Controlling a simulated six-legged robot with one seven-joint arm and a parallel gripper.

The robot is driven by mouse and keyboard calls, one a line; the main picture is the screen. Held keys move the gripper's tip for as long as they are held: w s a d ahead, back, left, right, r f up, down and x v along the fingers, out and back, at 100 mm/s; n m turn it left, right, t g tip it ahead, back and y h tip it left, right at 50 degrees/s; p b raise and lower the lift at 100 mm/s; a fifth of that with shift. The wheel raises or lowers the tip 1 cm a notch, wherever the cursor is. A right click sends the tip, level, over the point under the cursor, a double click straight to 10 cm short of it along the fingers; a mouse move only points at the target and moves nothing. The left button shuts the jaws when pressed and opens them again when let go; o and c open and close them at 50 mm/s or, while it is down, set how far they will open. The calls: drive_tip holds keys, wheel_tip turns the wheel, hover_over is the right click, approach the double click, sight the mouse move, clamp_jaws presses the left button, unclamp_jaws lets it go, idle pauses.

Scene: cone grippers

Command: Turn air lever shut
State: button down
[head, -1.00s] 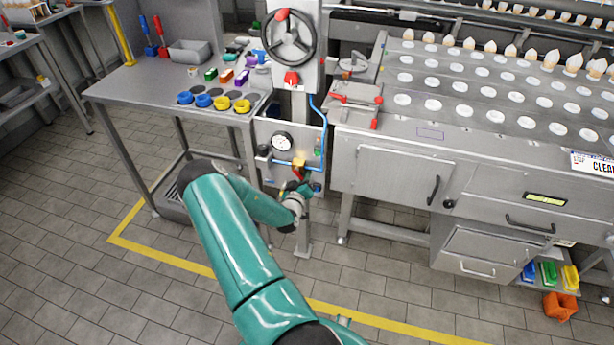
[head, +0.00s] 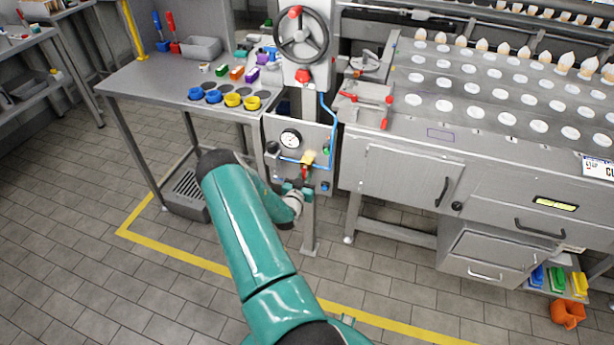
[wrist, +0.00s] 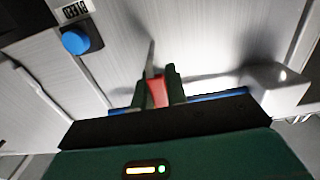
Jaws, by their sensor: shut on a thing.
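The air lever is red and sits at the brass-yellow valve (head: 308,158) on a blue air line, low on the grey panel (head: 325,133). In the head view my gripper (head: 298,188) is just below the valve, partly hidden by my own arm. In the wrist view the two green fingers of my gripper (wrist: 156,80) are closed around the red lever (wrist: 157,92). The lever's far end and its exact angle to the pipe are hard to tell.
A pressure gauge (head: 290,139) is left of the valve. A handwheel (head: 301,35) stands above. A side table (head: 150,84) with blue and yellow cups is at left, and the machine cabinet (head: 405,174) at right. Open tiled floor lies in front.

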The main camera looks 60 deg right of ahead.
idle(0.4)
drive_tip(key=c, duration=1.4)
unclamp_jaws()
drive_tip(key=shift+a, duration=0.15)
drive_tip(key=s+a, duration=0.2)
drive_tip(key=a, duration=1.1)
drive_tip(key=shift+a, duration=0.25)
